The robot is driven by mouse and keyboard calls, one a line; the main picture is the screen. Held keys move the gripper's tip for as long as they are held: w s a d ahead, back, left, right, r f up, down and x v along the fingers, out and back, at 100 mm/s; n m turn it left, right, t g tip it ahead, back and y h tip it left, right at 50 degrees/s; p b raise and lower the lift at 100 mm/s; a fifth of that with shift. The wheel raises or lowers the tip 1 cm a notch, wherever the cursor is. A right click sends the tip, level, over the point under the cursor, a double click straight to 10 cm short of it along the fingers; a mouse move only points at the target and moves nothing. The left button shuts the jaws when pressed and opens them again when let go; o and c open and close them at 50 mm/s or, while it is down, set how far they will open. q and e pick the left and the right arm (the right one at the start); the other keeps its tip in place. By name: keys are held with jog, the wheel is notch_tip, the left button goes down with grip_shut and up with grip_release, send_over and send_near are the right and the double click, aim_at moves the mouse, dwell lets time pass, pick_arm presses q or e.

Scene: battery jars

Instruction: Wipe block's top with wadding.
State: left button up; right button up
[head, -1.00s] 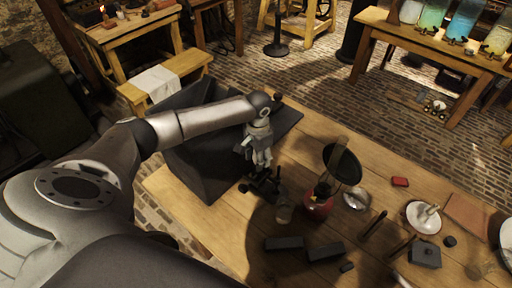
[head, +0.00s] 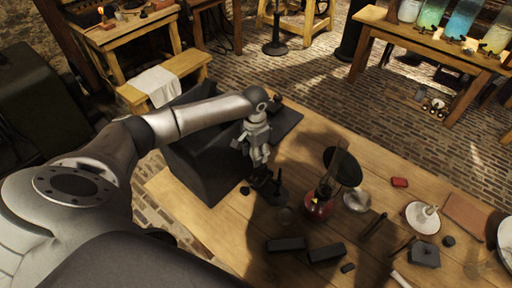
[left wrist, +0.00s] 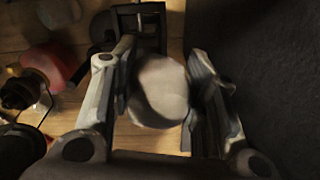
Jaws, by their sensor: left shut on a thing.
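My left gripper (head: 259,160) hangs over the left part of the wooden table, beside a large dark box. In the left wrist view its fingers are closed on a pale, rounded, soft-looking piece, the wadding (left wrist: 159,92). In the head view the wadding cannot be made out. Two dark oblong blocks, a left one (head: 286,244) and a right one (head: 326,252), lie near the table's front, apart from the gripper. I cannot tell which block the task names. My right gripper is not in view.
A small black stand (head: 266,186) is just below the gripper. The large dark box (head: 205,165) rises to its left. A red-based glass vessel (head: 318,205), a metal dish (head: 357,200) and a grey box (head: 425,255) stand to the right. The table's far edge is fairly clear.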

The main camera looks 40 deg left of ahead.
pick_arm(q)
notch_tip(320, 180, up, 3)
jog(key=shift+s+d+f+p, duration=0.1)
jog(key=shift+s+p, duration=0.05)
jog(key=shift+p, duration=1)
jog(key=shift+r+p, duration=0.3)
jog(key=shift+p, duration=0.05)
jog(key=shift+r, duration=0.15)
jog(key=shift+w+r, duration=0.2)
jog(key=shift+r, duration=0.05)
jog(key=shift+s+r, duration=0.1)
jog(key=shift+r, duration=0.55)
jog(key=shift+s+r, duration=0.15)
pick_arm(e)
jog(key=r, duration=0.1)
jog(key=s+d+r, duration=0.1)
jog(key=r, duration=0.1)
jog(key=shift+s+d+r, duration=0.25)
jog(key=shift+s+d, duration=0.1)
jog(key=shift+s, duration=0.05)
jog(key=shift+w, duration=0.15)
